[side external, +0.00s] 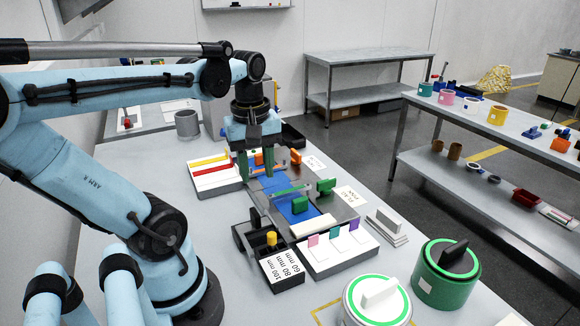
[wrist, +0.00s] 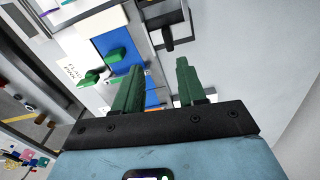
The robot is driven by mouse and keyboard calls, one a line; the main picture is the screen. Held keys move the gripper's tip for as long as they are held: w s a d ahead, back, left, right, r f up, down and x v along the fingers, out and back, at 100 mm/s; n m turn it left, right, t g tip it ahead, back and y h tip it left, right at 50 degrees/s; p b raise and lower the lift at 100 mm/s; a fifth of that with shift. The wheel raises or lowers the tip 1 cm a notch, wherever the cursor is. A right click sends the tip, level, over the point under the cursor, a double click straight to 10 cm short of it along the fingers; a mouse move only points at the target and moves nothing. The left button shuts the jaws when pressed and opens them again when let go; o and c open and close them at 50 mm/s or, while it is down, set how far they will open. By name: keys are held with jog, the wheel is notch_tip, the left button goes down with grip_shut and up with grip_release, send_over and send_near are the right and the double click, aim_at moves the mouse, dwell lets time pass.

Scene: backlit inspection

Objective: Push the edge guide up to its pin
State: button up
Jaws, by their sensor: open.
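My gripper (side external: 256,172) is open and points down over the far end of a blue-bedded fixture (side external: 279,187). Its two green fingers show apart in the wrist view (wrist: 160,66), with nothing visible held between them. A green block (side external: 300,204) sits on the blue bed, and it also shows in the wrist view (wrist: 118,55). A green clamp-like part (side external: 326,187) stands at the fixture's right side. An orange part (side external: 295,157) stands near the far end. I cannot tell for certain which part is the edge guide or its pin; the fingers partly hide the far end.
A black holder with a yellow peg (side external: 271,239) and a millimetre label stands at the near left. A white block with coloured tabs (side external: 337,247) lies in front. Green-ringed round containers (side external: 446,273) stand near right. A white tray with red and yellow strips (side external: 212,172) lies left of the gripper.

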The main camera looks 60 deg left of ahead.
aim_at(255, 212)
jog(key=shift+n+g, duration=0.3)
jog(key=shift+n, duration=0.4)
jog(key=shift+s+a+f, duration=0.1)
jog(key=shift+s+f, duration=0.05)
jog(key=shift+f, duration=1.8)
jog(key=shift+s+a+f, duration=0.1)
jog(key=shift+s+f, duration=0.05)
jog(key=shift+f, duration=1.8)
jog(key=shift+s+a+f, duration=0.1)
jog(key=shift+s+f, duration=0.05)
jog(key=shift+f, duration=1.8)
